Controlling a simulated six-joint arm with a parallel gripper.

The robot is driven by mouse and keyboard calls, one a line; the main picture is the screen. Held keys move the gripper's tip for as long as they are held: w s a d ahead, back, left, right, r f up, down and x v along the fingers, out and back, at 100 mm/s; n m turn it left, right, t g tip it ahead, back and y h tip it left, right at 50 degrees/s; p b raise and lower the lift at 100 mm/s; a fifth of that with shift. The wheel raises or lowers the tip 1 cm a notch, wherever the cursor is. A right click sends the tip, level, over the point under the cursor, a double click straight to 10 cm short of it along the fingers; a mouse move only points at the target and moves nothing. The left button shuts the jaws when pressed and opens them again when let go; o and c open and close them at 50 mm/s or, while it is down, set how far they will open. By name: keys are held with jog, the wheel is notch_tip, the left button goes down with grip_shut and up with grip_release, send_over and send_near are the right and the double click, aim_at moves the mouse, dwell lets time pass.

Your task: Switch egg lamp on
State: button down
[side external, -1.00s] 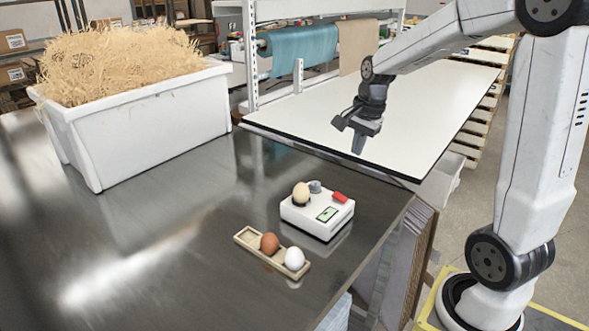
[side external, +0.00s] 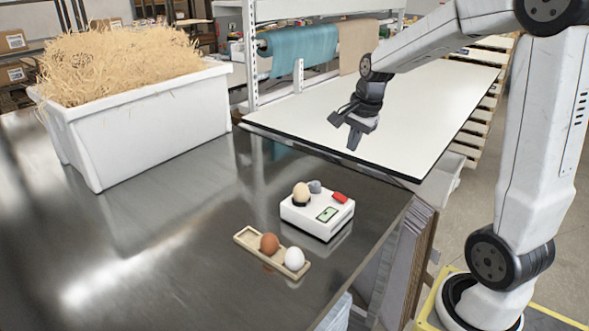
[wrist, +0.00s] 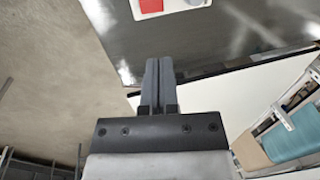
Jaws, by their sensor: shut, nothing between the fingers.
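The egg lamp is a white box (side external: 318,218) on the dark metal table. A beige egg (side external: 301,192) sits on its top at the left. A grey knob (side external: 315,187), a red switch (side external: 340,197) and a small greenish panel (side external: 327,214) are also on top. I cannot tell the switch position or whether the lamp is lit. My gripper (side external: 345,134) hangs above and behind the lamp, apart from it, and is empty. In the wrist view its fingers (wrist: 158,66) are together. The red switch (wrist: 151,5) shows there at the top edge, cut off.
A white bin (side external: 150,130) of straw stands at the back left. A white board (side external: 420,105) lies behind the table.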

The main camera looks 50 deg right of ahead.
aim_at(336, 194)
jog(key=shift+f, duration=0.15)
jog(key=x, duration=1.3)
jog(key=shift+w+f, duration=0.1)
jog(key=shift+f, duration=0.25)
